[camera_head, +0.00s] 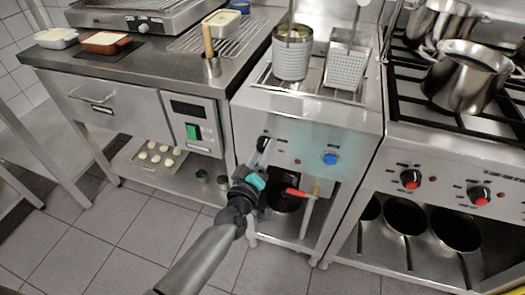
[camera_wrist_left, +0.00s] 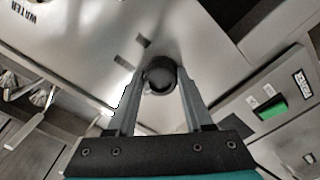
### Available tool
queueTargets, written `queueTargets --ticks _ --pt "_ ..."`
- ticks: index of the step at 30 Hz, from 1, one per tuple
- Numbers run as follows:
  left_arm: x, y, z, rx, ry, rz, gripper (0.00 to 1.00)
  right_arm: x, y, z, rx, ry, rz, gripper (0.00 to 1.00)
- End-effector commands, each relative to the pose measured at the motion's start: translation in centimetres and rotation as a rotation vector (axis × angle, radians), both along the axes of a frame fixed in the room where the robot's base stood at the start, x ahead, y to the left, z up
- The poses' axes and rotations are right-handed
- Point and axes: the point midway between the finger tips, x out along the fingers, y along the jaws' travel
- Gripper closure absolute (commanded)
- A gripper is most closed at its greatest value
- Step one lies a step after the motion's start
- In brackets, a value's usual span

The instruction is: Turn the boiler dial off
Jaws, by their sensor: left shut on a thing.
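The boiler (camera_head: 295,118) is the steel unit with two wire baskets on top, in the middle of the head view. Its black dial (camera_head: 262,143) is on the left of the front panel, partly covered by my fingers. In the left wrist view the round dark dial (camera_wrist_left: 160,74) sits between the two fingers. My left gripper (camera_head: 264,152) is shut on the dial, one finger on each side. The dial's pointer mark cannot be made out. My right gripper is not in view.
A blue knob (camera_head: 330,158) is on the same panel, to the right. A red-handled tap (camera_head: 298,192) sticks out below. An oven with a green switch (camera_head: 193,132) is at left, and a stove with red-centred knobs (camera_head: 411,179) is at right. The tiled floor in front is clear.

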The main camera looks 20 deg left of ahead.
Motion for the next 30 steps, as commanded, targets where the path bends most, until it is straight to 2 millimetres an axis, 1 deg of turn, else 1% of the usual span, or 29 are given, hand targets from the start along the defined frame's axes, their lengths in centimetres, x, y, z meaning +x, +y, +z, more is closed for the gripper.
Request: queueTargets --ticks 6,11,28,29,30 --pt "-0.03 -0.04 -0.03 -0.122 0.005 -0.001 1.00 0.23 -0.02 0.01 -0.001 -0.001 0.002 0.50" --pt "-0.03 -0.03 -0.01 -0.175 0.006 0.000 1.00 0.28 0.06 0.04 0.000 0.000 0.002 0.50" --pt "-0.03 -0.05 0.01 -0.208 0.008 -0.001 1.00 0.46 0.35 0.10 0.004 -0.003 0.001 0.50" --pt "-0.03 -0.05 0.01 -0.208 0.007 0.000 0.46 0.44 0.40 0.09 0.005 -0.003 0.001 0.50" --pt "-0.03 -0.05 0.01 -0.208 0.008 -0.001 0.42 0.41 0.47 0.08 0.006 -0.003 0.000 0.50"
